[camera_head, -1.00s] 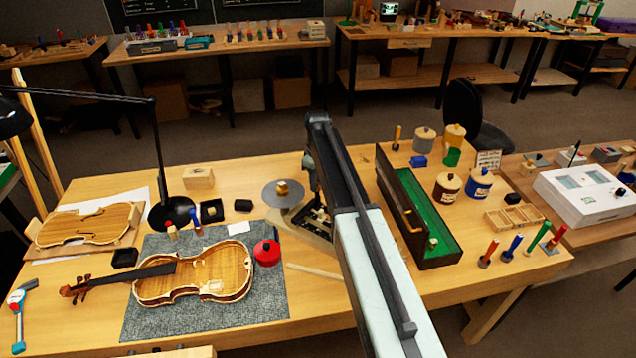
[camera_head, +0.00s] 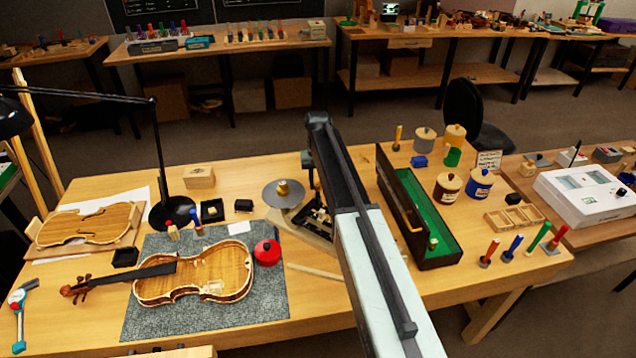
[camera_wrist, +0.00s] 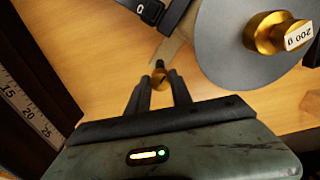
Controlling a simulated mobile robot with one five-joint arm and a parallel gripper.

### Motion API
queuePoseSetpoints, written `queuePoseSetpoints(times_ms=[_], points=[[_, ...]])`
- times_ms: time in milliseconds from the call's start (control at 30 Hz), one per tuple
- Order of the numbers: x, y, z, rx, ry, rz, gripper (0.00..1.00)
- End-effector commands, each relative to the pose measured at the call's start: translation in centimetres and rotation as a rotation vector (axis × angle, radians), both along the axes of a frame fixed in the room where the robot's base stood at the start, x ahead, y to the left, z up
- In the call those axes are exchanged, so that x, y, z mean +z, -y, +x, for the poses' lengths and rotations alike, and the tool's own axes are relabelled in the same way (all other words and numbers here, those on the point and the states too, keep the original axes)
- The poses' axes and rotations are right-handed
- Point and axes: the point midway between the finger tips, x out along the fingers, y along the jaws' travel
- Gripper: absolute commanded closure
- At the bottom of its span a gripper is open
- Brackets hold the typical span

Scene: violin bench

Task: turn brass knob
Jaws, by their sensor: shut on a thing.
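The small brass knob (camera_wrist: 159,78) shows in the wrist view between the tips of my gripper (camera_wrist: 160,88). The two dark fingers are closed in on it from both sides. The knob sits on a dark stem close to the edge of a pale wooden strip. In the head view my arm covers most of the gripper, and I cannot make out the knob there.
A grey round pan (camera_head: 270,195) with a brass weight (camera_head: 283,188) stands close left of my arm; the weight, marked 200 g, also shows in the wrist view (camera_wrist: 275,35). A green-lined case (camera_head: 432,215) lies to the right. A violin body (camera_head: 195,277) lies on the grey mat.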

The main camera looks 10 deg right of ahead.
Motion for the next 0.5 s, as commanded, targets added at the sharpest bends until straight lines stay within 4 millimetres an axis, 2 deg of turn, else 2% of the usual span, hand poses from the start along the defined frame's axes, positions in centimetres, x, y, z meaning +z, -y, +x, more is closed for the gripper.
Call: queuePoseSetpoints(times_ms=[200, 500], points=[[-0.01, 0.01, -0.04, -0.13, -0.001, 0.0, 1.0], [-0.01, 0.04, -0.04, -0.221, -0.001, 0.0, 1.0]])
